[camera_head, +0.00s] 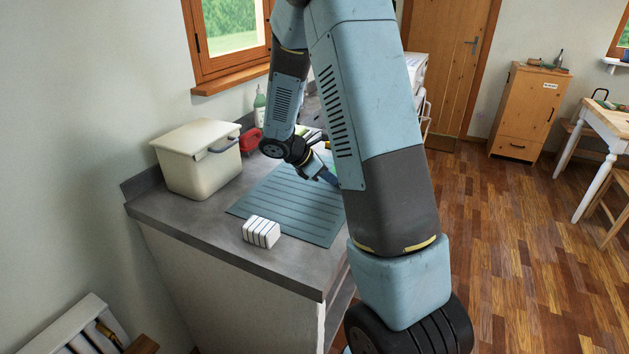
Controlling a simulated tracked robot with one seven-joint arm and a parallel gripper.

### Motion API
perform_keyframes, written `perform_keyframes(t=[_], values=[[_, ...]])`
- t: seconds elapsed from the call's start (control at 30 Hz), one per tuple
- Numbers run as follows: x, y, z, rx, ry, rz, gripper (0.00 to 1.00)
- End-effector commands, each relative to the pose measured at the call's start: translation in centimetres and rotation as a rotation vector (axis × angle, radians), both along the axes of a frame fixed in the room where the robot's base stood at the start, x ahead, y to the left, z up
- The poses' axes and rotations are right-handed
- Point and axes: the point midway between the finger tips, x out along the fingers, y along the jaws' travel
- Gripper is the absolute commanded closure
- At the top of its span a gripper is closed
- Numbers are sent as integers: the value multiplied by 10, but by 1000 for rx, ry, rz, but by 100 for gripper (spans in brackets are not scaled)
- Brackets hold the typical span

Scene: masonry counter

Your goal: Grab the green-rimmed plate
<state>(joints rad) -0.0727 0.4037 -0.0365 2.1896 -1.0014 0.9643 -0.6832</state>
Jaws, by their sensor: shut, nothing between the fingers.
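I cannot clearly make out the green-rimmed plate. A small pale green patch shows just behind my gripper (328,177), against my arm, and I cannot tell whether it is part of the plate. My gripper is shut and empty, low over the far right part of the ribbed blue-grey mat (285,205) on the counter. My large upper arm link covers the right side of the mat and whatever lies behind it.
A lidded cream bin (198,165) stands at the left on the grey counter (185,215). A white ribbed block (261,232) sits at the mat's near left edge. The counter's front left is clear.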

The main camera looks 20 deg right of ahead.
Motion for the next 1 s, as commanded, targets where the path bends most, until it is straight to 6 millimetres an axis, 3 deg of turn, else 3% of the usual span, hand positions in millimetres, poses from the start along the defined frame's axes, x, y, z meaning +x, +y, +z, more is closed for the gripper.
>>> perform_keyframes(t=[0.1,0.2,0.57,0.73,1.0], values=[[-3,-20,-1,-1,4,-5,100],[-3,-26,-1,-1,4,-2,100],[-3,-26,-1,-1,4,-2,100],[-3,-18,-2,-1,4,-1,100],[-1,-15,44,-1,-6,0,100]])
